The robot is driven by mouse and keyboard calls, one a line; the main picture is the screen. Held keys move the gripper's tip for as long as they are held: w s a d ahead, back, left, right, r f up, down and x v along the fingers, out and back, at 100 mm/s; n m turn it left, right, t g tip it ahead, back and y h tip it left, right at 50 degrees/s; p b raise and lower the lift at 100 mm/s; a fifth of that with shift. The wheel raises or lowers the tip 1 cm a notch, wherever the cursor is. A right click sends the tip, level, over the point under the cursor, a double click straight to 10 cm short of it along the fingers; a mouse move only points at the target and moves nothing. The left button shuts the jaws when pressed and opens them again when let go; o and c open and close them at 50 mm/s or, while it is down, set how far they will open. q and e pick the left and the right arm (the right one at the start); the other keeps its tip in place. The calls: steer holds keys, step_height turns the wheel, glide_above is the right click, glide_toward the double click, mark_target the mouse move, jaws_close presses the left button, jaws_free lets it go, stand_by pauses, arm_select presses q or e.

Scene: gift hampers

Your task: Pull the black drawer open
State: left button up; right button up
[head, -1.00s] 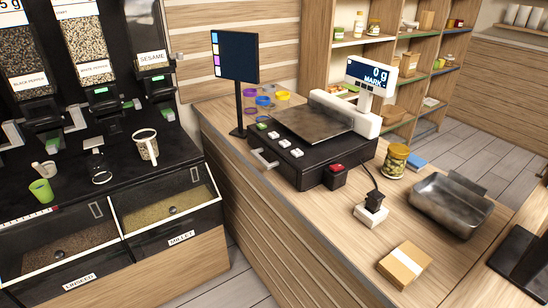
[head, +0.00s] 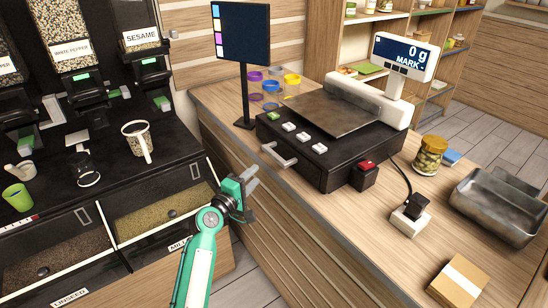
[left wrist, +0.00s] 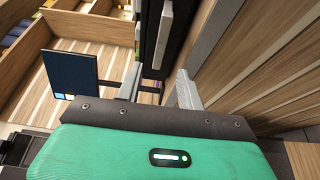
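The black drawer (head: 320,162) is a low black box on the wooden counter, under the scale. Its silver bar handle (head: 279,156) is on the left-facing front, which looks flush. My left gripper (head: 251,178) is in front of that handle, a little left of and below it in the head view, apart from it. In the left wrist view its two grey fingers (left wrist: 158,88) are spread and empty. A pale bar that looks like the handle (left wrist: 163,34) lies ahead between them, beside the dark drawer front. My right gripper is not in view.
The scale's metal plate (head: 328,112) and display (head: 403,56) sit above the drawer. A monitor (head: 243,35) stands behind the handle. A jar (head: 430,157), a metal tray (head: 500,205) and a card stack (head: 459,281) are on the counter (head: 385,270). Seed bins (head: 150,215) stand left.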

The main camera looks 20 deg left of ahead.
mark_target(273, 158)
arm_select(q)
steer(key=p+x, duration=0.1)
steer(key=x, duration=1)
steer(key=shift+w, duration=0.1)
steer(key=shift+f, duration=0.1)
jaws_close()
